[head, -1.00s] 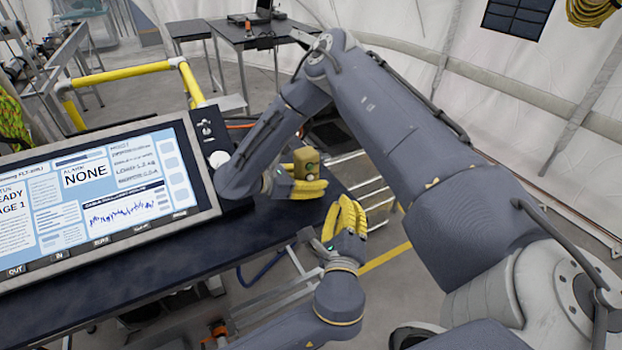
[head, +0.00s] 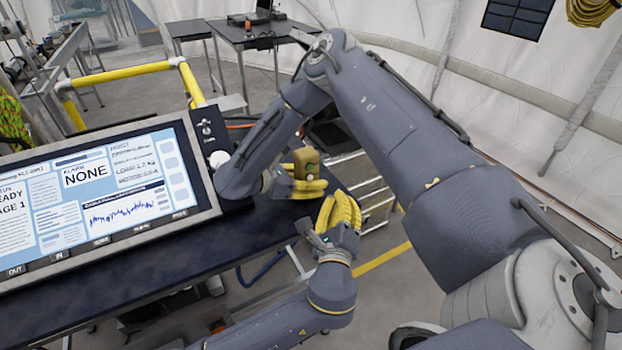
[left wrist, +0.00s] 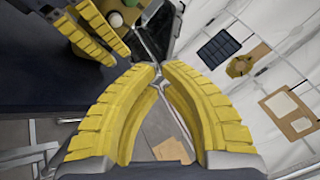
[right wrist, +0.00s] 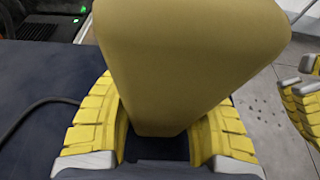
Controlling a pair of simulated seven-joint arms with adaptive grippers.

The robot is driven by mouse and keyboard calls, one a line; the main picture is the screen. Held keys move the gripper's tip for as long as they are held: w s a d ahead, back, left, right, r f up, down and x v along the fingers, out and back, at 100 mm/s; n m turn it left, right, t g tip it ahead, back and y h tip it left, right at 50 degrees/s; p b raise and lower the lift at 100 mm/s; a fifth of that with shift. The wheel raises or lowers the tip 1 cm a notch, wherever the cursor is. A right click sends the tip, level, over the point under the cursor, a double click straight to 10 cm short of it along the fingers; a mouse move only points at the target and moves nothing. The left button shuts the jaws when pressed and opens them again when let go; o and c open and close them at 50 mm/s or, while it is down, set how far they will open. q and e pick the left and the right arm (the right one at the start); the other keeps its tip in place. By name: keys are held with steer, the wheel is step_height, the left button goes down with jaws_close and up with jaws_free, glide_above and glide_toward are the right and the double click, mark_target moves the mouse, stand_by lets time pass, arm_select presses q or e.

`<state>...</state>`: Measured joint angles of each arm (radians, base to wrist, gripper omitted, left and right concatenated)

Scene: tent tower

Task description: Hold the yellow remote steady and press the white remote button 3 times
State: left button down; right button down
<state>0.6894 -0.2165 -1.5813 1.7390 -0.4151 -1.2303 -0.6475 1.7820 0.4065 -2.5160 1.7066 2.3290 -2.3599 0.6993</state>
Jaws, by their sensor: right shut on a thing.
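The yellow remote (head: 306,160) is held upright above the dark table by my right gripper (head: 298,188). In the right wrist view the remote (right wrist: 190,60) fills the space between the two yellow fingers of my right gripper (right wrist: 160,140), which is shut on it. A small pale button (head: 309,177) shows on the remote's side in the head view. In the left wrist view the white button (left wrist: 115,18) faces my left gripper. My left gripper (left wrist: 159,70) is empty, its fingertips together. In the head view my left gripper (head: 338,208) is just below and right of the remote, apart from it.
A large monitor (head: 95,195) stands on the dark table (head: 170,255) at the left. Yellow railing (head: 125,74) and another table (head: 245,38) are farther back.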

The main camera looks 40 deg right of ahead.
mark_target(319, 172)
arm_select(q)
steer(key=shift+w+d, duration=0.25)
steer(key=shift+w, duration=1.35)
steer(key=shift+w+d, duration=0.2)
steer(key=shift+w, duration=1.35)
steer(key=shift+w, duration=0.15)
steer(key=shift+w, duration=0.25)
steer(key=shift+w+d, duration=0.1)
steer(key=shift+w, duration=0.85)
arm_select(e)
steer(key=shift+s+f, duration=0.1)
steer(key=shift+s, duration=0.05)
arm_select(q)
steer(key=shift+s, duration=0.1)
stand_by(0.3)
steer(key=shift+s+a, duration=0.25)
steer(key=shift+s, duration=1)
steer(key=shift+s+a, duration=0.15)
steer(key=shift+s, duration=1.1)
steer(key=shift+s+a, duration=0.1)
steer(key=shift+s, duration=1.1)
